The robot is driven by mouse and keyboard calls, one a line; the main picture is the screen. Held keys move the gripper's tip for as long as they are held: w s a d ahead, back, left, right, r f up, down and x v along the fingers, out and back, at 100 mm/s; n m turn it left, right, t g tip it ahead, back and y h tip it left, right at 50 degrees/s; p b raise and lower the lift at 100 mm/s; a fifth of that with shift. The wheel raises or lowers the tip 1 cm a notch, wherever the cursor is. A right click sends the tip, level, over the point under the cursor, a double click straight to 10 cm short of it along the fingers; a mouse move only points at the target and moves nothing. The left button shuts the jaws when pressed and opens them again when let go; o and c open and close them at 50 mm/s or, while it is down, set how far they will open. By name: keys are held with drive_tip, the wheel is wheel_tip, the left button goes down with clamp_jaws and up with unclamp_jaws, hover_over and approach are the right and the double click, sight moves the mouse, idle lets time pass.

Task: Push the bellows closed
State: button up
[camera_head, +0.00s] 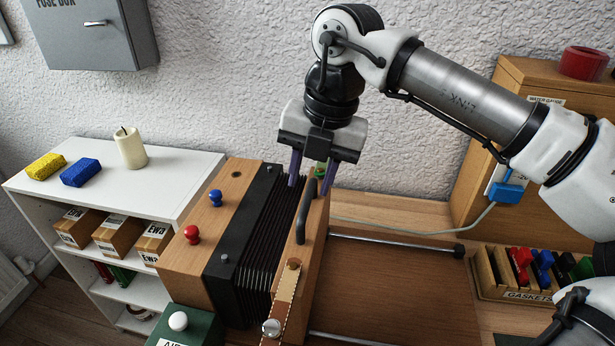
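The bellows (270,225) has black pleats between a fixed wooden block (200,240) on the left and a wooden end board (311,240) on the right. The pleats look closely stacked, with a narrow span between the black frame and the board. A dark upright handle (307,212) is on the end board. My gripper (309,186) points down at the board's far end, its two purple fingers apart. One finger is over the pleat side and the other near the board's right side. I cannot tell whether either touches the board.
Metal rails (395,242) run right of the board over a bare brown base (400,290). A leather strap (284,300) lies at the board's near end. A gasket box (515,290) stands right, a white shelf (175,180) left. A green box (185,325) is in front.

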wheel_tip(320, 180, up, 10)
drive_tip(key=d+p, duration=0.2)
drive_tip(key=p, duration=0.4)
drive_tip(key=shift+s+r, duration=0.25)
drive_tip(key=shift+s, duration=0.05)
